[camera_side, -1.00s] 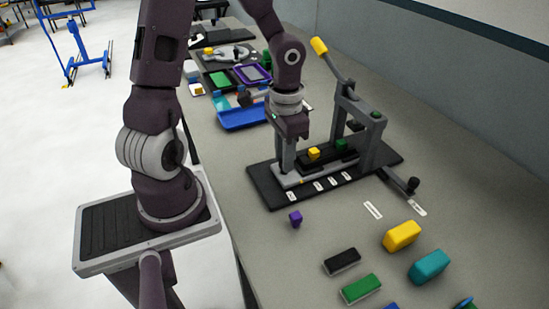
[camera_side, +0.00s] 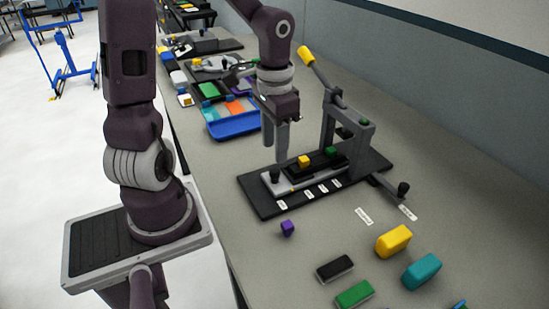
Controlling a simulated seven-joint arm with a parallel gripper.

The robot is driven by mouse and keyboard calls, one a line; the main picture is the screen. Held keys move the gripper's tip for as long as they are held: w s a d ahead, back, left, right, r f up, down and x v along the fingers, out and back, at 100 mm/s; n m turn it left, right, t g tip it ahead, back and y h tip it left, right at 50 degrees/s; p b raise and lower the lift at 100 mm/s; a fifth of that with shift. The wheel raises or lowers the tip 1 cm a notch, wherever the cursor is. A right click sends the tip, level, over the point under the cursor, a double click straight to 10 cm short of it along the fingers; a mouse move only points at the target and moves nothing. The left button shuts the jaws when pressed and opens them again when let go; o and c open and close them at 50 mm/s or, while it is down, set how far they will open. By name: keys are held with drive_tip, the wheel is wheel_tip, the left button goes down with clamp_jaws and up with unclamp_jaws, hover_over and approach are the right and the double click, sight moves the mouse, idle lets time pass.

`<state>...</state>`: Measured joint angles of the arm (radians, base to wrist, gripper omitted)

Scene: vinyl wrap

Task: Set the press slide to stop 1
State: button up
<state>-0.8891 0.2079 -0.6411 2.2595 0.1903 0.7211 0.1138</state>
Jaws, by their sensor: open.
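The press slide (camera_side: 285,184) is a light grey plate on the press's black base (camera_side: 258,204). A dark upright knob (camera_side: 275,174) stands at its left end. A black tray on the slide carries a yellow block (camera_side: 304,161) and a green block (camera_side: 331,153). Small white stop labels (camera_side: 309,195) line the base's front edge; their text is too small to read. A small yellow mark on the slide's front edge lies between the leftmost label and the one right of it. My gripper (camera_side: 275,146) points down, open and empty, above the knob and apart from it.
The grey press frame (camera_side: 364,140) with a yellow-handled lever (camera_side: 306,55) rises to the right of my gripper. A small purple block (camera_side: 287,228), a yellow block (camera_side: 393,241) and a teal block (camera_side: 422,271) lie in front. A blue tray (camera_side: 234,126) is behind left.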

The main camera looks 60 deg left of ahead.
sight(276, 169)
drive_tip(key=shift+r, duration=0.45)
drive_tip(key=m, duration=0.5)
drive_tip(key=shift+f, duration=0.15)
wheel_tip(276, 169, down, 7)
drive_tip(key=shift+d+r, duration=0.1)
clamp_jaws()
drive_tip(key=shift+w, duration=0.1)
idle(0.9)
